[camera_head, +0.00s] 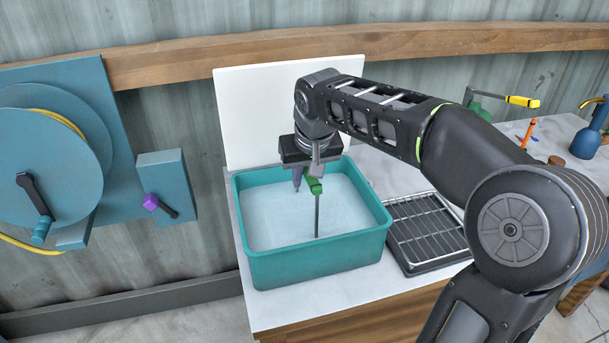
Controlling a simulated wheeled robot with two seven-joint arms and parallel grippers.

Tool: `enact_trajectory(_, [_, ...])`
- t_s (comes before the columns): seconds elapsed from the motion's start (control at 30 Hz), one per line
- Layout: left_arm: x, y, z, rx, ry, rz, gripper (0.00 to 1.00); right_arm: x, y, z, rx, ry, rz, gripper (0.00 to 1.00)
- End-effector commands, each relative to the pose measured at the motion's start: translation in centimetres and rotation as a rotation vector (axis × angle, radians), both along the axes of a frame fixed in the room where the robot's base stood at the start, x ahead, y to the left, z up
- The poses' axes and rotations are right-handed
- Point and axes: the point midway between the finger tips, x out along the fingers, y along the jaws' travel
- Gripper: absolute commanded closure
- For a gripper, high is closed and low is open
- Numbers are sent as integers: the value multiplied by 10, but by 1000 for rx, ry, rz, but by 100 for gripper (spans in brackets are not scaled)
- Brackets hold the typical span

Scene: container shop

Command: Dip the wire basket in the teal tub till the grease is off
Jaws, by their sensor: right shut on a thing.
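The teal tub (318,256) stands on the pale counter and holds whitish, cloudy liquid. My right gripper (309,181) is above the tub, pointing down, shut on a green handle (315,186). A thin grey rod (317,217) runs from the handle down into the liquid. The wire basket itself does not show; anything at the rod's lower end is hidden under the surface, so I cannot see any grease. My left gripper is not in view.
A wire rack over a dark tray (413,269) sits right of the tub. A white board (245,115) stands behind it. A blue hose reel (60,120) is on the wall at left. A blue bottle (586,142) and small tools stand at far right.

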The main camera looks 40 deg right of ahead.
Motion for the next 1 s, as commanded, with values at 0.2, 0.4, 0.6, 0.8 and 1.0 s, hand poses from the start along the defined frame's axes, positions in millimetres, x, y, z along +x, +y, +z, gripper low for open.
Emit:
enact_trajectory(0.2, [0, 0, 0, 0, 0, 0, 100, 0, 0, 1, 0, -3, 0, 100])
enact_trajectory(0.4, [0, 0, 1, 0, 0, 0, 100, 0, 0, 2, 0, -3, 0, 100])
enact_trajectory(0.6, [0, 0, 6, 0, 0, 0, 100, 1, 0, 8, 0, -3, 0, 100])
enact_trajectory(0.8, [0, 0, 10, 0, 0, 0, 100, 1, 0, 14, 0, -4, 0, 100])
enact_trajectory(1.0, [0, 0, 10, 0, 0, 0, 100, 1, 0, 14, 0, -3, 0, 100])
